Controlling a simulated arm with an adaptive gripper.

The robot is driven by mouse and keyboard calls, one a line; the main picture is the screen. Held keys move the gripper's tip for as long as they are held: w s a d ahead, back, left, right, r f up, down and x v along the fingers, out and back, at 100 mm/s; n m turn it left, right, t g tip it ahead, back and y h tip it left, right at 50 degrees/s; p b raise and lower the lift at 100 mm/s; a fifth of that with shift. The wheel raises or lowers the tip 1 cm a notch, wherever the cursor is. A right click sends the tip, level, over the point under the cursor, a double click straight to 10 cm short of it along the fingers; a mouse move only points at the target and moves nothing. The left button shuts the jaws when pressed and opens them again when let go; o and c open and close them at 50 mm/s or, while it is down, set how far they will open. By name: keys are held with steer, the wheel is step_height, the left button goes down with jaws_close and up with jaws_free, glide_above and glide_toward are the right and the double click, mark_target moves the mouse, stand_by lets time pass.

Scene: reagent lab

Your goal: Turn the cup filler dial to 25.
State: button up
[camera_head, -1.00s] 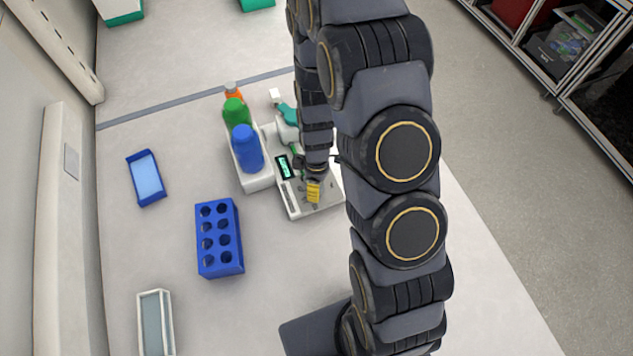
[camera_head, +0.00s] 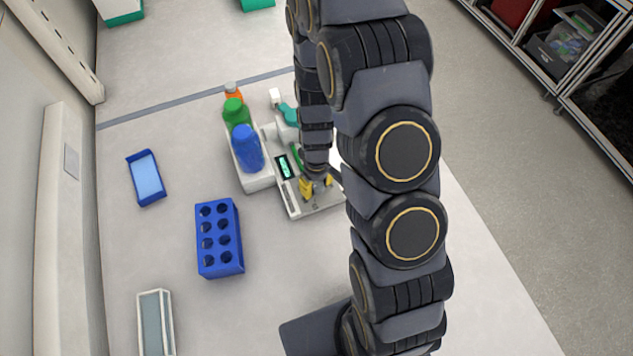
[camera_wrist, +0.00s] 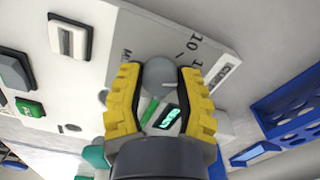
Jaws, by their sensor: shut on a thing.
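The cup filler (camera_head: 323,207) is a pale device on the table with a small lit green display (camera_head: 285,168). In the wrist view its round grey dial (camera_wrist: 158,74) sits between the two yellow finger pads of my gripper (camera_wrist: 161,80). My gripper, also in the head view (camera_head: 317,186), is shut on the dial. Printed marks (camera_wrist: 195,43) including "10" show on the panel beside the dial. The pads hide part of the scale, and I cannot read the dial's setting. The display also shows in the wrist view (camera_wrist: 168,116), but its text is too small to read.
A white holder with a blue-capped bottle (camera_head: 247,150), a green one (camera_head: 236,113) and an orange one (camera_head: 233,91) stands left of the filler. A blue rack (camera_head: 219,238) and a blue tray (camera_head: 147,178) lie further left. The table between is clear.

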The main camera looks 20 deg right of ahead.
steer(key=m, duration=1.1)
steer(key=shift+m, duration=1.8)
steer(key=o, duration=1.1)
steer(key=shift+r, duration=0.1)
